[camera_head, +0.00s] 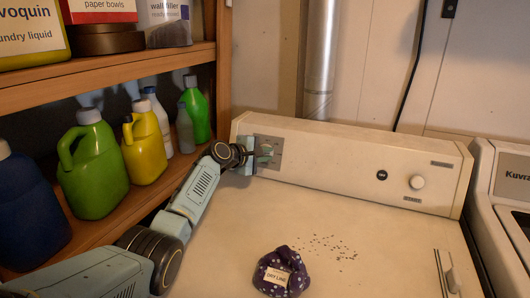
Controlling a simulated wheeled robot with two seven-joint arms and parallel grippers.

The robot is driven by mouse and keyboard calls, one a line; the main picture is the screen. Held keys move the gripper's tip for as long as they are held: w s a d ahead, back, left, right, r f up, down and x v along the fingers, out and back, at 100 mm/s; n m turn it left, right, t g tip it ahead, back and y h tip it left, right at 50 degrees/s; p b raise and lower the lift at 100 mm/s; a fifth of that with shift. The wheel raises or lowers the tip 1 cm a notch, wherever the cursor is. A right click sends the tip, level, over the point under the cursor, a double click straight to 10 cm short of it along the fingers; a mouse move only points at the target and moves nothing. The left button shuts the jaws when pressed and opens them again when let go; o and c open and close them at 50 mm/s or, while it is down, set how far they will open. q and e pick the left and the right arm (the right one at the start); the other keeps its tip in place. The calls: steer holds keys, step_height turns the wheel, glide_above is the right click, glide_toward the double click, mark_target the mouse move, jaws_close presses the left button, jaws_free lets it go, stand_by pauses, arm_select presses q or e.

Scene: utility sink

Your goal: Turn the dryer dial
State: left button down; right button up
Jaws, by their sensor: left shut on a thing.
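The dryer (200,262) is a cream machine with a raised control panel (335,165) along its back. My left gripper (262,154) reaches in from the left and is at the grey plate (270,143) on the panel's left end. It is shut on the dryer dial (267,151), which is mostly hidden by the fingers. Which way the dial points cannot be seen. My right gripper is not in view.
A dark dotted bag (283,272) lies on the dryer top, with scattered specks (333,246) behind it. Wooden shelves (130,218) with several bottles stand close at the left of my arm. Another white machine (500,215) is at the right.

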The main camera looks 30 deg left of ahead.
arm_select(q)
steer(key=shift+m, duration=0.3)
steer(key=shift+f, duration=0.1)
steer(key=c, duration=1.4)
jaws_free()
steer(key=shift+s+a, duration=0.1)
